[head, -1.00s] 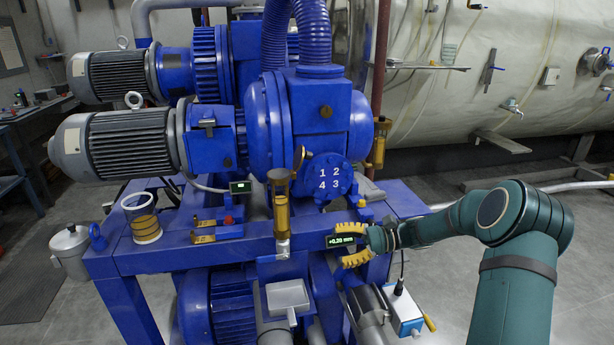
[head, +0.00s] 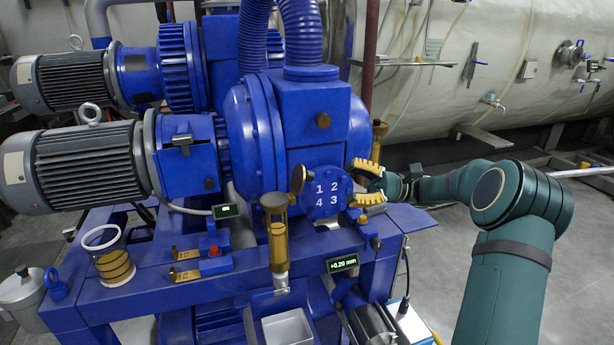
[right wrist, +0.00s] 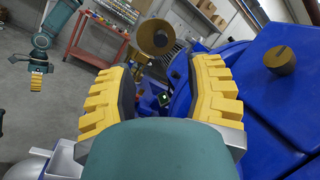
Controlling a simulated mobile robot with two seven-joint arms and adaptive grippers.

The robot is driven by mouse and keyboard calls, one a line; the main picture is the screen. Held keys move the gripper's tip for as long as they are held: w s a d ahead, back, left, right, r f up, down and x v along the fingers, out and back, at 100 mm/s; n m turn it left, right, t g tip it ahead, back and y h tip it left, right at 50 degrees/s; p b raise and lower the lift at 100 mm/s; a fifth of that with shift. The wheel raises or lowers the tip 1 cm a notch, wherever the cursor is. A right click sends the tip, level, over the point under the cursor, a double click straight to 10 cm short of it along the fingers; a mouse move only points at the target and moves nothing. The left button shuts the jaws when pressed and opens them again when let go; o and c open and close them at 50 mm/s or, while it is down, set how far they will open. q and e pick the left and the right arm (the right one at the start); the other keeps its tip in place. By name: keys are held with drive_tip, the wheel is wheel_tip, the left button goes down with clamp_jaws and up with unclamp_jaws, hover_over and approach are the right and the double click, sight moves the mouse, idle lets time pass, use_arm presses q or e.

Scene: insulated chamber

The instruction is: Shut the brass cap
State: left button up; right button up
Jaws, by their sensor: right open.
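The brass cap (head: 297,179) shows in the head view as a small upright disc just left of the blue numbered disc (head: 327,192), above and beside the top of a brass sight-glass post (head: 278,240). In the right wrist view a round brass piece with a darker centre (right wrist: 155,37) lies ahead, beyond the fingers; I cannot tell surely whether it is the cap. My right gripper (head: 357,182) is open and empty at the right edge of the numbered disc, its yellow fingers one above the other. My left gripper (right wrist: 38,81) shows small in the right wrist view; its jaw state is unclear.
Blue pump housing (head: 260,130) fills the space behind the cap. A brass knob (head: 323,120) sits above the numbered disc. A display (head: 344,263) and a grey tray (head: 287,329) lie below. A cup (head: 108,255) stands at left on the blue frame.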

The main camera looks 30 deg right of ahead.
sight(312, 177)
drive_tip(key=b+x, duration=0.1)
drive_tip(key=x, duration=0.9)
drive_tip(key=shift+w+a+b, duration=0.2)
drive_tip(key=shift+a+b, duration=0.05)
drive_tip(key=shift+b, duration=0.05)
clamp_jaws()
